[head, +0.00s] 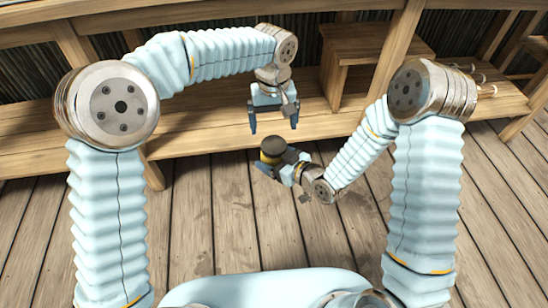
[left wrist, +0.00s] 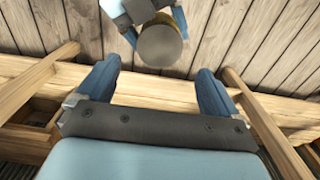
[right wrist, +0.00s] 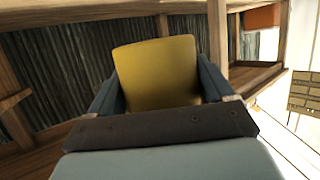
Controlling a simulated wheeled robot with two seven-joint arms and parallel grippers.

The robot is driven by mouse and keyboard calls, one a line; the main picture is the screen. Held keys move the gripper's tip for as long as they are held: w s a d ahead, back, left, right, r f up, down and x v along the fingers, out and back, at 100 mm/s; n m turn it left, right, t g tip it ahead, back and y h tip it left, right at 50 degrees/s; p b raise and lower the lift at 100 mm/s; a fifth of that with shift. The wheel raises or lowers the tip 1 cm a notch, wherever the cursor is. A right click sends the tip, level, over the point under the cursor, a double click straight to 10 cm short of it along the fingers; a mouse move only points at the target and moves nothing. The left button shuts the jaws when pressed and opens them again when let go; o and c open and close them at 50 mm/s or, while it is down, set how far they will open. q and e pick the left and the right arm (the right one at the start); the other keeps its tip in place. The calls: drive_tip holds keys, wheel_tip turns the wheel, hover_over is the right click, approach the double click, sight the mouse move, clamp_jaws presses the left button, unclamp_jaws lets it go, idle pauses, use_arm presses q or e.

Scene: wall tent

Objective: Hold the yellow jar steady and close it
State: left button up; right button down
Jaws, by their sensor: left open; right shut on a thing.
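The yellow jar (right wrist: 157,72) is between the fingers of my right gripper, which is shut on it and holds it off the floor. In the head view, a thin yellow band of the jar (head: 268,158) shows under a dark round lid (head: 273,145). The left wrist view shows the lid's flat grey-brown top (left wrist: 160,46). I cannot tell how tightly the lid sits. My right gripper (head: 272,167) hides much of the jar's side. My left gripper (head: 273,126) is open and empty, above and behind the jar in the head view, fingers pointing down, apart from the lid.
A long wooden bench (head: 210,133) runs behind my grippers, with a wooden box-like step (head: 355,50) at back right. Wooden posts stand nearby. The plank floor (head: 230,220) in front is clear. An orange object (right wrist: 262,18) shows in the right wrist view.

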sight(274, 144)
use_arm(q)
wheel_tip(274, 144, down, 7)
drive_tip(key=shift+f, duration=0.2)
drive_tip(key=shift+c, duration=0.4)
drive_tip(key=c, duration=1)
drive_tip(key=o, duration=1.2)
drive_tip(key=shift+c, duration=0.2)
drive_tip(key=shift+r, duration=2.3)
drive_tip(key=shift+c, duration=0.4)
wheel_tip(274, 144, up, 4)
drive_tip(key=shift+f, duration=0.2)
